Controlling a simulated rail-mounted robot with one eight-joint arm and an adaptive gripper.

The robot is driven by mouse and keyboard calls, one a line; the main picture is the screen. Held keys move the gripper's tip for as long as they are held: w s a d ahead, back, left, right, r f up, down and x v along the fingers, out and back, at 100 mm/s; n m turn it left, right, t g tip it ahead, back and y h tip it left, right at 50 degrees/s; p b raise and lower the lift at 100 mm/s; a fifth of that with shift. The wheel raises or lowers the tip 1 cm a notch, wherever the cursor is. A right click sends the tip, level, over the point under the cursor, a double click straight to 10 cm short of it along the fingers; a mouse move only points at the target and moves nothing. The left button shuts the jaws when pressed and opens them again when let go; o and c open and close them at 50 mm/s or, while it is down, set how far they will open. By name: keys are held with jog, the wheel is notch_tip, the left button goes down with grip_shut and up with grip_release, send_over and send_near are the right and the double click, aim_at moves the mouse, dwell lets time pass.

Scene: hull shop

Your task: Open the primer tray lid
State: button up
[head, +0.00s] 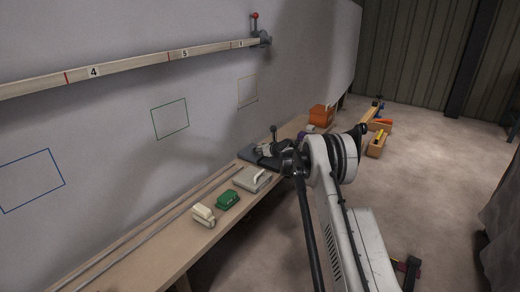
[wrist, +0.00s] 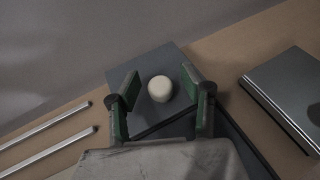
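In the wrist view, a round cream knob (wrist: 160,89) stands on a flat dark grey plate (wrist: 146,61), which looks like the primer tray's lid lying flat. My gripper (wrist: 160,84) is open, with one green-and-black finger on each side of the knob. A gap shows between the knob and each finger, the right gap looking smaller. How high the fingertips are above the plate is hard to tell. In the head view, my gripper (head: 264,149) is small over a dark slab (head: 247,155) on the bench, and my arm hides part of this area.
The bench (head: 130,262) runs along the wall. It holds a cream block (head: 203,216), a green block (head: 228,200), a pale box with a handle (head: 252,180) and thin rods (head: 150,228). A dark flat box (wrist: 290,92) lies right of the plate. An orange bin (head: 321,115) stands farther off.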

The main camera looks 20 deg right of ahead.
jog(key=shift+s, duration=0.1)
jog(key=v, duration=1.2)
dwell(0.4)
jog(key=s+a+r+n+g+p, duration=0.1)
jog(key=s+a+r+n, duration=0.3)
jog(key=r, duration=0.4)
jog(key=s+a+r+n+g+p, duration=0.1)
jog(key=s+a+r+n+p, duration=0.1)
jog(key=s+a+r+n, duration=0.4)
jog(key=s+a+r+n+g+p, duration=0.1)
jog(key=s+a+r+n, duration=0.2)
jog(key=s+r, duration=0.4)
jog(key=s+a+r+n+p, duration=0.2)
jog(key=s+a+r+n, duration=0.2)
jog(key=s+r, duration=0.25)
jog(key=s+a+r+n+g+h+p, duration=0.15)
jog(key=s+n, duration=0.25)
jog(key=s, duration=0.6)
jog(key=s+a+r+n+g+p, duration=0.1)
jog(key=s+a+r+n, duration=0.2)
jog(key=s, duration=0.6)
jog(key=s+f+n+h+p, duration=0.1)
jog(key=s+f+n+p, duration=0.2)
jog(key=s+n, duration=0.6)
jog(key=s+f, duration=0.1)
jog(key=s, duration=0.7)
